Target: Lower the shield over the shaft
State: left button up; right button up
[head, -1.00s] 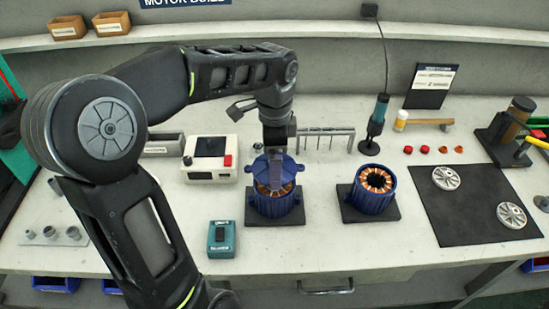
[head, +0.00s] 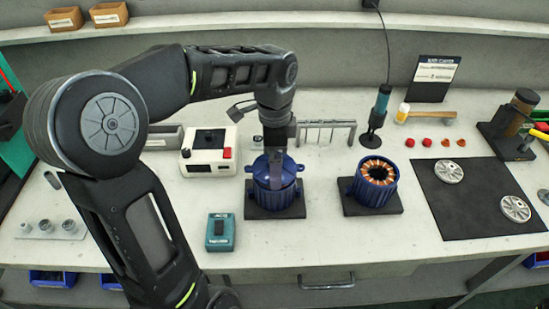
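The blue shield (head: 291,171) lies level over the blue motor housing (head: 277,199) on the left dark base plate (head: 296,212). I see no gap between shield and housing, and no copper windings there. The shaft is hidden under the shield and gripper. My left gripper (head: 275,176) reaches down from above, its grey finger in front of the shield's middle, and appears shut on it. The far finger is hidden. My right gripper is not in view.
A second housing (head: 374,197) with open copper windings stands to the right. A white device (head: 205,171) and a teal box (head: 220,231) are to the left. A black mat (head: 470,218) with two metal discs lies at right. A grey rack (head: 326,134) stands behind.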

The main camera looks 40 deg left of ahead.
pick_arm(q)
jog(key=shift+f, duration=0.3)
jog(key=o, duration=0.9)
notch_tip(320, 180, up, 3)
jog(key=p, duration=0.2)
jog(key=shift+r+p, duration=0.2)
jog(key=shift+p, duration=0.15)
notch_tip(320, 180, up, 8)
jog(key=p, duration=0.7)
jog(key=shift+r, duration=0.25)
